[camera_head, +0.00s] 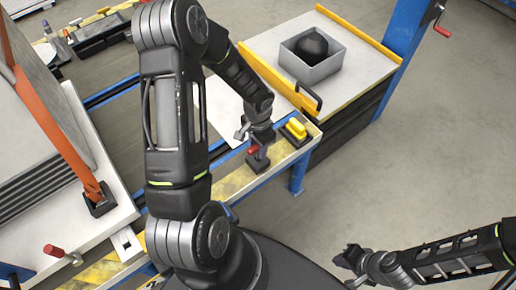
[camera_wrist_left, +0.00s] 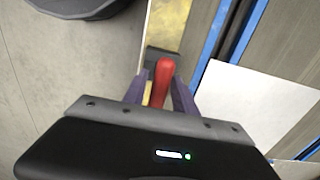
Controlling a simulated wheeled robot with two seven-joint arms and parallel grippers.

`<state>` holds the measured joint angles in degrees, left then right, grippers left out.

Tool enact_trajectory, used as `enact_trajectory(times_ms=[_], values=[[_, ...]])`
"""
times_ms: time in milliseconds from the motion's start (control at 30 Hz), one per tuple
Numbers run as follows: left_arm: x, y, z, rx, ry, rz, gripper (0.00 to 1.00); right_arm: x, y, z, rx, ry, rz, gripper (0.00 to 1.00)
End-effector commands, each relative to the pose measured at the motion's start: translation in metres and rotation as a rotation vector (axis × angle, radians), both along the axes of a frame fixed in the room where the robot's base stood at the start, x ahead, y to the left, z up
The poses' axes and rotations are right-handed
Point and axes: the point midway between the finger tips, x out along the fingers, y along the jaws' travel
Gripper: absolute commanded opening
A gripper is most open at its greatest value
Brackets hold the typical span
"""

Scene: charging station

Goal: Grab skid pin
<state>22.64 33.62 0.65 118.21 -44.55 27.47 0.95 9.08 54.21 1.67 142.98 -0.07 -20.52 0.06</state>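A skid pin with a red handle (camera_head: 252,150) stands at a small dark block (camera_head: 258,164) on the yellow-edged bench. My left gripper (camera_head: 254,142) reaches down to it from above. In the left wrist view the red handle (camera_wrist_left: 163,80) lies between the two purple-grey fingers of my left gripper (camera_wrist_left: 160,88). The fingers are apart, with a gap showing beside the handle, so it looks open around it. The pin's lower part is hidden. My right gripper (camera_head: 350,260) is at the lower right over the floor, away from the bench; its finger opening is unclear.
A yellow object (camera_head: 296,128) on a dark base sits just right of the pin. A grey box with a black ball (camera_head: 313,46) stands on the table behind. Another red-handled pin (camera_head: 54,251) is at the lower left, near an orange post (camera_head: 55,125). Open floor lies right.

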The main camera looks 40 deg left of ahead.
Motion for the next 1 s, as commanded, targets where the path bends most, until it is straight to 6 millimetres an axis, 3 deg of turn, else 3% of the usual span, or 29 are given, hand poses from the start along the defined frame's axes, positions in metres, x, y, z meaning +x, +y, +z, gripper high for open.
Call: enact_trajectory(times_ms=[400, 1000], values=[[0.0000, 0.0000, 0.0000, 0.000, 0.000, 0.000, 0.00, 0.0000, 0.0000, 0.0000, 0.000, 0.000, 0.000, 0.00], [0.0005, 0.0002, 0.0039, 0.001, -0.001, 0.001, 0.00, 0.0000, 0.0001, 0.0004, 0.000, 0.000, 0.000, 0.00]])
